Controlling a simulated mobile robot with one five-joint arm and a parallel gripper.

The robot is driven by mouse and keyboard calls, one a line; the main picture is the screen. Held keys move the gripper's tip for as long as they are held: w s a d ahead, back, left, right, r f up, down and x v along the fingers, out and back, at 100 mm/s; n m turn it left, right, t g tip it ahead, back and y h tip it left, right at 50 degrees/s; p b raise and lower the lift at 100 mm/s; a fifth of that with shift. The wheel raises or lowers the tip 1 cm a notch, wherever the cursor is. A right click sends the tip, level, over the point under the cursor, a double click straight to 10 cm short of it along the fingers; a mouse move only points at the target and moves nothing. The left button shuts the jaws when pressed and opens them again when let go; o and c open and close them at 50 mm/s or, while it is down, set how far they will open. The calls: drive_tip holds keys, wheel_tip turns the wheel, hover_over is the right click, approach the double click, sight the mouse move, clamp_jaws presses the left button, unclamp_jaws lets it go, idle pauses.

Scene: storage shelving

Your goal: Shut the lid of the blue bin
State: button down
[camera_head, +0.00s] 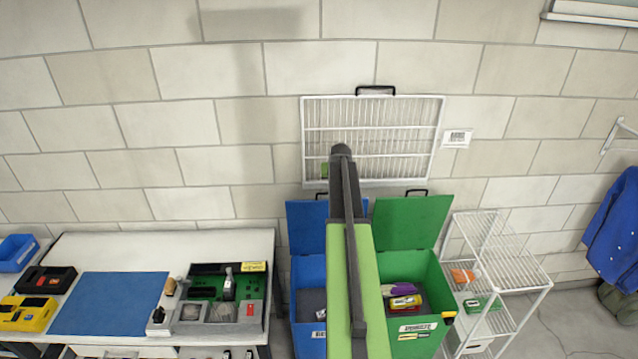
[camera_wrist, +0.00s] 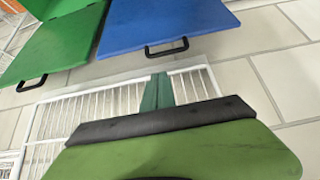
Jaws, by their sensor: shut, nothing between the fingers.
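The blue bin (camera_head: 309,340) stands left of a green bin, partly hidden behind my arm. Its blue lid (camera_head: 305,226) is open and raised at the back, near the wall. The lid (camera_wrist: 165,24) fills the top middle of the wrist view, with a black handle (camera_wrist: 166,47) on its edge. My gripper (camera_wrist: 158,80) is shut and empty. In the wrist view its fingertips are just apart in the picture from the handle, with a white wire panel behind them. In the head view my arm mostly hides the gripper, and the gap to the lid cannot be judged.
The green bin (camera_head: 438,335) has its own open lid (camera_head: 412,222) close beside the blue one. The white wire panel (camera_head: 400,112) is on the wall above the bins. A workbench (camera_head: 130,245) stands left, a white wire rack (camera_head: 528,278) right.

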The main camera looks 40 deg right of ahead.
drive_tip(key=b+x, duration=0.4)
drive_tip(key=x, duration=0.1)
drive_tip(key=b+x, duration=0.4)
drive_tip(key=x, duration=0.1)
drive_tip(key=shift+w+f, duration=0.1)
drive_tip(key=shift+w, duration=0.25)
drive_tip(key=shift+s, duration=0.1)
